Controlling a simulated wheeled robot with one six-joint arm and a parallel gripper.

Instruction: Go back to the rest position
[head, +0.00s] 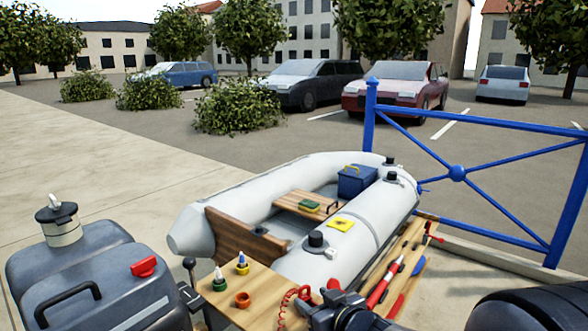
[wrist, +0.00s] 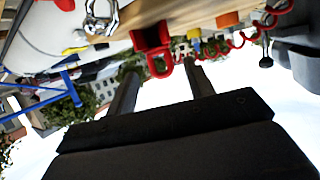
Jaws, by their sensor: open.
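My gripper (wrist: 162,82) is open, its two dark fingers apart in the wrist view. Its view is upside down, with sky between and around the fingers. A red forked piece (wrist: 152,40) shows just beyond the fingertips, and I cannot tell whether they touch it. In the head view my dark gripper (head: 318,308) is low at the bottom middle, by the front of the wooden table (head: 247,284). A red coiled cord (head: 286,300) lies beside it; it also shows in the wrist view (wrist: 235,40).
The table holds an orange cup (head: 243,300) and two small bottles (head: 242,263). A grey inflatable boat (head: 290,262) lies behind. A wooden board with red tools (head: 378,292) is at right, near a blue railing (head: 457,173). A grey tank (head: 95,285) stands left.

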